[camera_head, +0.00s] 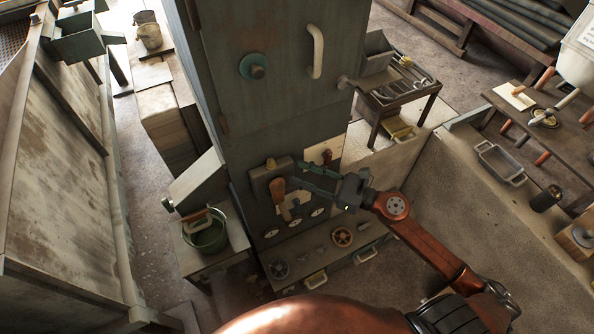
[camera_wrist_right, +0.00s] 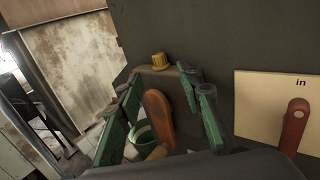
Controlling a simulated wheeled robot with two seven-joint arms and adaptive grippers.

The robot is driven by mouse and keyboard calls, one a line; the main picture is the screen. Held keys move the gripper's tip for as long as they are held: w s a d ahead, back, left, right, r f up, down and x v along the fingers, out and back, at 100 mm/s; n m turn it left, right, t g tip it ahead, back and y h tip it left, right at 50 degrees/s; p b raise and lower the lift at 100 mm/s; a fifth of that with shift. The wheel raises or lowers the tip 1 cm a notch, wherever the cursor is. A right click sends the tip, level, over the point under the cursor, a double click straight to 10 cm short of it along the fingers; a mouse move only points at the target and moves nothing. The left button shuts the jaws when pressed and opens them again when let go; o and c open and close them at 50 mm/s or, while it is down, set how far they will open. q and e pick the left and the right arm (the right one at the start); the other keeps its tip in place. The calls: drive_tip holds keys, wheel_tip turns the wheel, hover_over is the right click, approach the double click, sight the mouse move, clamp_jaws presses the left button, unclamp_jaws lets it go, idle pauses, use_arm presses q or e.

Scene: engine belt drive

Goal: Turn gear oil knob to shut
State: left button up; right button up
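On the front of the tall grey cabinet, a block carries a small yellow knob (camera_wrist_right: 160,61) and an orange-brown lever handle (camera_wrist_right: 157,112). The handle hangs down from the block and also shows in the head view (camera_head: 278,190), with the yellow knob (camera_head: 271,163) above it. No label names either as gear oil. My right gripper (camera_head: 296,174) has its green fingers spread towards the block. In the wrist view its fingers (camera_wrist_right: 159,88) stand on both sides of the orange-brown handle, with visible gaps. My left gripper is out of view.
A cream plate marked "in" (camera_wrist_right: 268,88) with a red-brown lever (camera_wrist_right: 294,127) is right of the block. Gauges and handwheels (camera_head: 342,237) sit below. A green bucket (camera_head: 206,236) stands lower left. A white bar handle (camera_head: 316,50) is higher on the cabinet.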

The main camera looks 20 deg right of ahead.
sight(271, 164)
drive_tip(key=shift+c, duration=0.3)
